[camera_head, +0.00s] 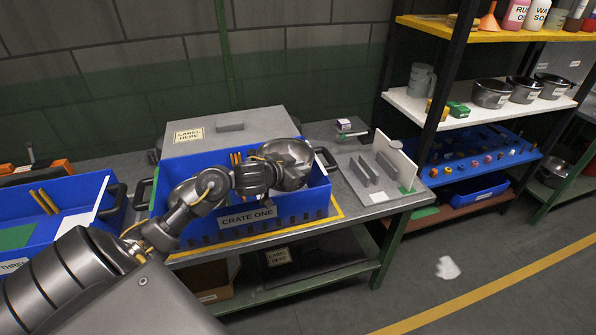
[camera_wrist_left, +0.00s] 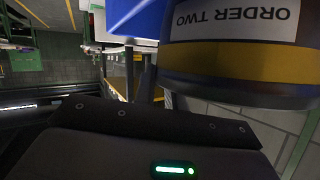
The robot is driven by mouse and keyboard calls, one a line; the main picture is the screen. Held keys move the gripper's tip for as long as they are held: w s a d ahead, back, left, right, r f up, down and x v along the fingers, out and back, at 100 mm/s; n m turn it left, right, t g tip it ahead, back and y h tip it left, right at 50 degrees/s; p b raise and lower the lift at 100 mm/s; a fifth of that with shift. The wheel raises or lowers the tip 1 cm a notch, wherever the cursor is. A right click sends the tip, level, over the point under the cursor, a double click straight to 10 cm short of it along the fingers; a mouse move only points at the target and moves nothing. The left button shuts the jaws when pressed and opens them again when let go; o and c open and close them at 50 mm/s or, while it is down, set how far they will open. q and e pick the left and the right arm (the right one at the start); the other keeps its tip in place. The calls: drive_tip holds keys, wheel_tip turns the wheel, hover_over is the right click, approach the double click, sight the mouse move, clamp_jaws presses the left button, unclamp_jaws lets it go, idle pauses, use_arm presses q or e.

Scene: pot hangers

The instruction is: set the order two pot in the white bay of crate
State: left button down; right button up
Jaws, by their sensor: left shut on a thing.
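In the left wrist view a pot labelled ORDER TWO (camera_wrist_left: 235,62) fills the upper right, with a yellow band and dark edge; its label appears upside down. My left gripper (camera_head: 287,168) is over the right part of the blue crate labelled CRATE ONE (camera_head: 248,217) in the head view and is shut on this pot. The arm hides much of the crate's inside, so I cannot make out a white bay there. I cannot clearly separate the pot from the rounded metal at the arm's end. My right gripper is not in view.
Another blue crate (camera_head: 105,208), with white and green floor areas, stands left. A grey labelled box (camera_head: 230,127) is behind CRATE ONE. A grey fixture with upright plates (camera_head: 365,172) stands right. Several pots (camera_head: 490,94) sit on the white shelf (camera_head: 420,108).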

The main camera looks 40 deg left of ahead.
use_arm(q)
drive_tip(key=shift+f, duration=0.25)
drive_tip(key=shift+a, duration=0.1)
